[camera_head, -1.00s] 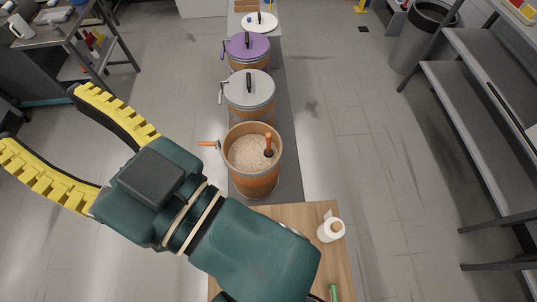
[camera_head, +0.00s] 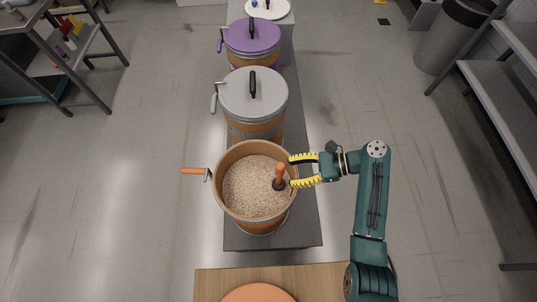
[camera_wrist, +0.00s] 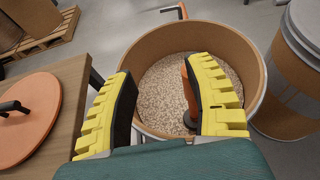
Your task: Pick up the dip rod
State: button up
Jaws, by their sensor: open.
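The dip rod (camera_head: 280,175) has an orange handle and a dark lower part, and stands slightly tilted in the pale pellets of the open drum (camera_head: 219,192). My gripper (camera_head: 294,171) is open and empty at the drum's right rim, its yellow fingers pointing left toward the rod. In the wrist view, the rod (camera_wrist: 187,92) shows between the fingers of my gripper (camera_wrist: 160,72), closer to the right finger, which hides part of it. The rod's lower end is hidden in the pellets. I cannot tell whether a finger touches it.
An orange crank handle (camera_head: 193,171) sticks out from the open drum's left side. A grey-lidded drum (camera_head: 253,92) and a purple-lidded drum (camera_head: 251,37) stand behind it. An orange lid (camera_wrist: 28,115) lies on the wooden table (camera_wrist: 77,75) in front.

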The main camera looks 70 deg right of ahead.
jog(key=s+d+f+m+h+b, duration=0.2)
jog(key=s+d+f, duration=0.1)
jog(key=s+f, duration=0.2)
jog(key=m+t+h, duration=0.1)
send_near(294, 176)
notch_tip(294, 176, up, 3)
jog(key=a, duration=0.2)
jog(key=b+x, duration=0.6)
jog(key=d+b+x, duration=0.1)
jog(key=b+x, duration=0.2)
jog(key=x, duration=0.1)
jog(key=shift+f+b, duration=0.35)
jog(key=shift+b, duration=0.05)
jog(key=w+f+b, duration=0.1)
jog(key=b, duration=0.2)
jog(key=w+f+b, duration=0.1)
jog(key=w+b, duration=0.1)
jog(key=b, duration=0.2)
jog(key=shift+w+a+f, duration=0.3)
jog(key=shift+a+f, duration=0.05)
jog(key=shift+a, duration=0.05)
jog(key=shift+w+r+b, duration=0.1)
jog(key=shift+w+b, duration=0.45)
jog(key=shift+b, duration=0.1)
jog(key=shift+r+m+h, duration=0.15)
jog(key=shift+m+h, duration=0.15)
grip_shut()
